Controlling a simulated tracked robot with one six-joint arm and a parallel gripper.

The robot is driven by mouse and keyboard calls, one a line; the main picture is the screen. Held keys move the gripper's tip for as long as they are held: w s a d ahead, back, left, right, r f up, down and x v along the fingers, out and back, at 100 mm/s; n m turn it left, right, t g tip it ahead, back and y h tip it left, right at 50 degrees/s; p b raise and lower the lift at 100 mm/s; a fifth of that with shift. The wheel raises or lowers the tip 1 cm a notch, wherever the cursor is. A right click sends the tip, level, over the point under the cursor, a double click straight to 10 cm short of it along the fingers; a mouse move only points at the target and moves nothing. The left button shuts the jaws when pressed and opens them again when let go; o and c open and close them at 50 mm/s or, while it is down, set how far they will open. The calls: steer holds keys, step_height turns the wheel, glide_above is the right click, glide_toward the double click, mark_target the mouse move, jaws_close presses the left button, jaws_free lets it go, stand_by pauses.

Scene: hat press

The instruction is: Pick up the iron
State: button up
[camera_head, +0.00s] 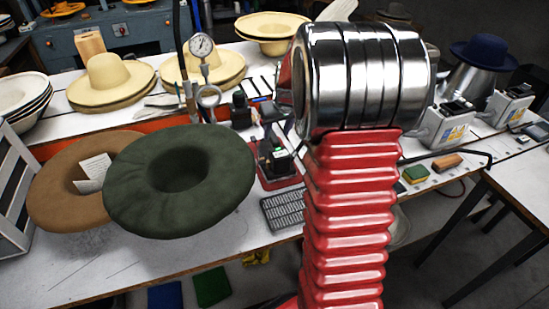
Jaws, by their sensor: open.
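I cannot pick out the iron for sure in the head view. A small dark device on a red base (274,160) stands on the white worktable (175,265), left of my red and chrome arm, but I cannot tell if it is the iron. My arm fills the middle right of the view and hides part of the table behind it. My gripper's fingers do not show.
A green felt hat (215,195) overlaps a brown hat (55,195) at the front left. Cream hats (110,80) stand behind, near a pressure gauge (201,45). A blue hat (484,52) sits on a metal form at right. A dark grid (283,209) lies near the front edge.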

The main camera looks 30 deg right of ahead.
mark_target(274, 137)
steer(key=shift+x, duration=2.6)
steer(key=shift+w+a, duration=0.1)
jaws_close()
steer(key=shift+r, duration=0.2)
